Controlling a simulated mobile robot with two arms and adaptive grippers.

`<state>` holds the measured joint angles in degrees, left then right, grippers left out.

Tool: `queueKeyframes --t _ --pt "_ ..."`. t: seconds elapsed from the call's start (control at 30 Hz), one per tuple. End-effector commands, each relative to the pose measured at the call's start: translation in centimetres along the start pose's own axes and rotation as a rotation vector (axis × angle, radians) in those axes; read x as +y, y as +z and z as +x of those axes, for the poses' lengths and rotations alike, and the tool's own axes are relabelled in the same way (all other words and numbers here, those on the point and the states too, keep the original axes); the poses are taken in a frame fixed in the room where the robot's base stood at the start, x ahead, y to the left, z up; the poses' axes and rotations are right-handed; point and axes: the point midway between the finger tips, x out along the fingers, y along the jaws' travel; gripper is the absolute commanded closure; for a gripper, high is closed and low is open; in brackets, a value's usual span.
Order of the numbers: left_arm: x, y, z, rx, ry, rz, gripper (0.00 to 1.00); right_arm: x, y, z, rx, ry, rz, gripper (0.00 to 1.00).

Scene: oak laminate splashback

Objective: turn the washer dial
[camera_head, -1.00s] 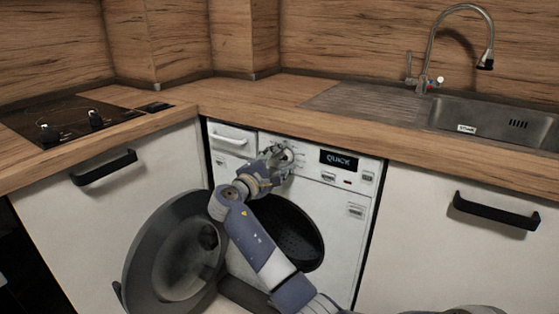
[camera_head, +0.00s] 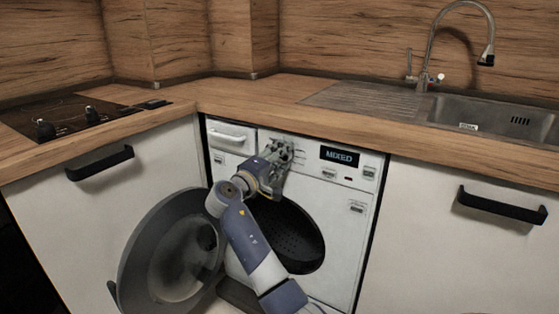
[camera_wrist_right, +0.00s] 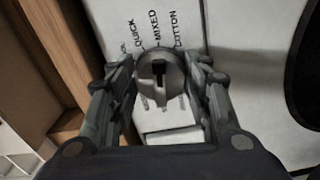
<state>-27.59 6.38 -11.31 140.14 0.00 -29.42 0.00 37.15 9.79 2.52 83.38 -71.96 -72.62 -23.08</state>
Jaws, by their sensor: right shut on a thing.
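The white washer (camera_head: 340,245) stands under the counter. Its display (camera_head: 339,157) reads MIXED. The round grey dial (camera_wrist_right: 160,82) shows in the right wrist view with its dark pointer towards the MIXED label (camera_wrist_right: 155,27). QUICK and COTTON are printed on either side of that label. My right gripper (camera_head: 281,153) is at the washer's panel, with its fingers on both sides of the dial, shut on it. In the head view the gripper largely hides the dial. My left gripper is not in view.
The round washer door (camera_head: 145,243) hangs open at the left, close to my right arm. The wooden counter edge (camera_head: 300,118) runs just above the panel. A hob (camera_head: 65,115) is at the left and a sink (camera_head: 490,115) at the right.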

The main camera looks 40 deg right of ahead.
Motion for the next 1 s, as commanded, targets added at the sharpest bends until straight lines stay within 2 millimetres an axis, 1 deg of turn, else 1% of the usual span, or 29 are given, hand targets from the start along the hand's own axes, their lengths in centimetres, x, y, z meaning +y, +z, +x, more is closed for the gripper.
queueKeyframes --t 0.03,0.43,0.47,0.5,0.53,0.87,1.0 --pt "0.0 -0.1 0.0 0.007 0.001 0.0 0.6 -0.3 0.1 0.0 -0.003 -0.004 0.003 0.79" --pt "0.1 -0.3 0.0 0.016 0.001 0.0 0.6 -0.2 0.1 0.0 -0.003 -0.005 0.007 0.79" --pt "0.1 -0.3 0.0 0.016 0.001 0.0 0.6 -0.3 0.1 0.0 -0.003 -0.005 0.007 0.51" --pt "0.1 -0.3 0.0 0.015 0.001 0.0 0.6 -0.3 0.1 0.0 -0.003 -0.005 0.007 0.42" --pt "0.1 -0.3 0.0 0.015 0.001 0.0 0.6 -0.2 0.1 0.0 -0.003 -0.005 0.007 0.36" --pt "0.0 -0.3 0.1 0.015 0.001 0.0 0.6 -0.1 0.0 -0.1 -0.001 -0.002 0.008 0.36" --pt "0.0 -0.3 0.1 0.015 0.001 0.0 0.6 -0.1 -0.1 -1.1 0.002 -0.002 0.009 0.36"
